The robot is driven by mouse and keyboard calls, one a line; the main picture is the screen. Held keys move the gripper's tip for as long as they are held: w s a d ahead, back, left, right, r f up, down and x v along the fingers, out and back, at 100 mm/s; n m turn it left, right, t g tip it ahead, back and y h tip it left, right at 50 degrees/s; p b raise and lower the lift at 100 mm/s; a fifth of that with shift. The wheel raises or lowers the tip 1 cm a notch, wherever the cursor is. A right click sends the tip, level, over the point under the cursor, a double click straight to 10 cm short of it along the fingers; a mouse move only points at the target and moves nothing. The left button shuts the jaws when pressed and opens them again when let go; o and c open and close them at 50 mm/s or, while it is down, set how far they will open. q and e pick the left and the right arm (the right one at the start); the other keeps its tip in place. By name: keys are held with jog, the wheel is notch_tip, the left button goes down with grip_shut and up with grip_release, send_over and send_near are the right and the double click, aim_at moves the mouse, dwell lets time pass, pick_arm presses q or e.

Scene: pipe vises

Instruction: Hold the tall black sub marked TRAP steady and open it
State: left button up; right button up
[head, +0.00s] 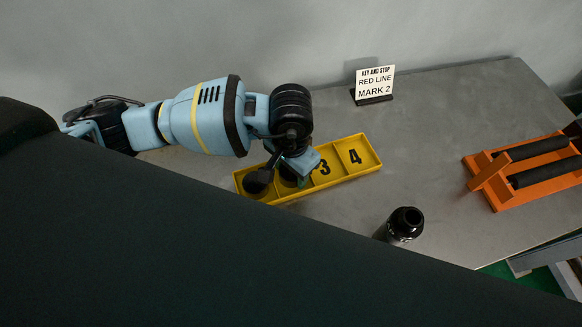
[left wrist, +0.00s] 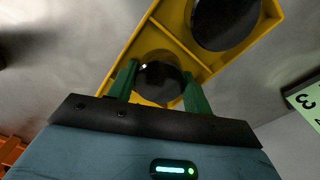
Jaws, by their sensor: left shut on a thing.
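A black cylindrical sub (head: 404,225) with an open-looking round top stands upright on the grey table, in front of the yellow tray. Its lower part is cut off by a dark shape, and I cannot read any mark on it. My left gripper (head: 297,174) is over the yellow tray (head: 340,181), left of the compartment numbered 3. In the left wrist view its green fingers (left wrist: 158,88) are shut on a round black cap-like piece (left wrist: 160,80) in a tray compartment. A second round black piece (left wrist: 225,18) lies in the neighbouring compartment. My right gripper is not in view.
An orange vise stand (head: 530,170) with two black rollers is at the right. A sign (head: 375,82) reading "KEY AND STOP RED LINE MARK 2" stands at the back. Compartments 3 and 4 look empty. The table between tray and vise is clear.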

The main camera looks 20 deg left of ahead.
pick_arm(q)
jog(key=o, duration=0.8)
jog(key=shift+f, duration=0.1)
notch_tip(320, 180, up, 12)
jog(key=shift+r, duration=0.2)
jog(key=shift+s+d, duration=0.1)
